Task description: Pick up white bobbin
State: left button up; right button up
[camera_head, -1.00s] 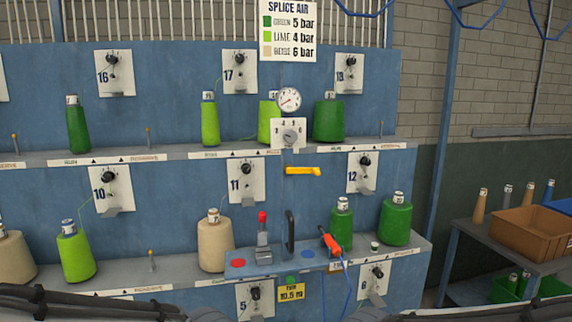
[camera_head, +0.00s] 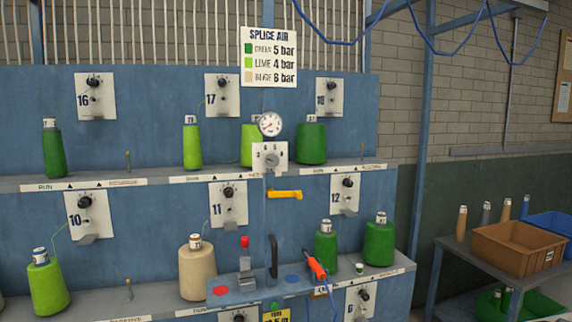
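No plainly white bobbin stands out. A small white piece with a dark top (camera_head: 359,268) sits on the lower shelf, right of the red-tipped tool; it is too small to tell what it is. Bobbins with white tops stand on the shelves: a beige one (camera_head: 197,272), a lime one (camera_head: 47,288), a dark green one (camera_head: 325,252) and a wider dark green one (camera_head: 379,244). Empty-looking cones, including a grey one (camera_head: 485,215), stand on the side table at right. Neither of my grippers is in view.
A red-tipped tool (camera_head: 316,268) and a control panel with levers (camera_head: 245,287) occupy the lower shelf's middle. A yellow handle (camera_head: 284,194) sticks out above. An orange-brown box (camera_head: 518,246) and a blue bin (camera_head: 551,224) are on the side table.

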aim_at(359, 266)
jog(key=z, duration=1.55)
jog(key=i, duration=2.45)
jog(key=u, duration=2.5)
